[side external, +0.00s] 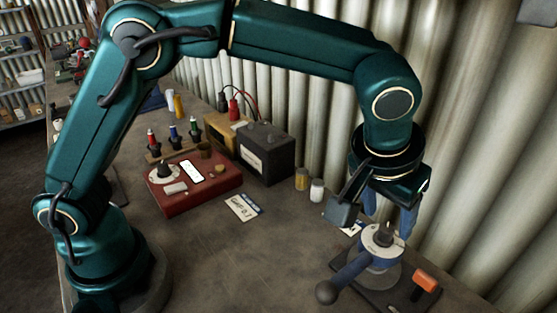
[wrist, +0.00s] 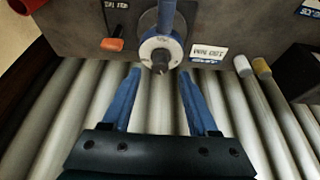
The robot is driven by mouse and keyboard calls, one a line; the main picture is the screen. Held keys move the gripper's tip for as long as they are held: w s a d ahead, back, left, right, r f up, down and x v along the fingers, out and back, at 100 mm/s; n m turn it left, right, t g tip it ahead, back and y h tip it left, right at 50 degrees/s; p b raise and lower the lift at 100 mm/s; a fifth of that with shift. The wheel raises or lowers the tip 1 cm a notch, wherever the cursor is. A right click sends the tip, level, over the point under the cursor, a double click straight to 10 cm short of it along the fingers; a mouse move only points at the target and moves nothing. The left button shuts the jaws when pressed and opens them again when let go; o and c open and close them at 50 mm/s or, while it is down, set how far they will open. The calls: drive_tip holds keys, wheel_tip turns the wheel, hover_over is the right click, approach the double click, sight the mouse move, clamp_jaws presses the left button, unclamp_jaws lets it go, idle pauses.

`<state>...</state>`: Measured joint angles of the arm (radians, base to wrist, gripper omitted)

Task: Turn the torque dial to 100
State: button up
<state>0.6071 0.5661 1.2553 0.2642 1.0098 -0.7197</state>
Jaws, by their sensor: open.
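A white round dial (side external: 383,238) with a dark centre knob sits on top of a blue lever tool (side external: 352,270) at the right front of the bench. In the wrist view the dial (wrist: 160,50) is ahead of my fingertips, near the top centre. Its markings are too small to read. My gripper (side external: 389,212) is above the dial, pointing down, with its blue fingers apart. In the wrist view my gripper (wrist: 160,73) is open and empty, and the dial's knob shows beyond the gap between the fingertips.
An orange-topped piece (side external: 427,279) is right of the tool. A white jar (side external: 317,190) stands behind the tool. The corrugated wall (side external: 480,150) is close behind my gripper.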

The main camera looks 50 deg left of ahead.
sight(386, 227)
drive_tip(key=shift+x, duration=1.55)
clamp_jaws()
drive_tip(key=shift+a+m, duration=0.1)
drive_tip(key=shift+m, duration=0.3)
drive_tip(key=m, duration=0.1)
drive_tip(key=m+h, duration=0.1)
drive_tip(key=m, duration=0.1)
drive_tip(key=shift+a+m+g+h, duration=0.1)
drive_tip(key=shift+m+g+h, duration=0.5)
drive_tip(key=shift+m+h, duration=0.5)
drive_tip(key=shift+m, duration=1.4)
drive_tip(key=shift+a, duration=0.1)
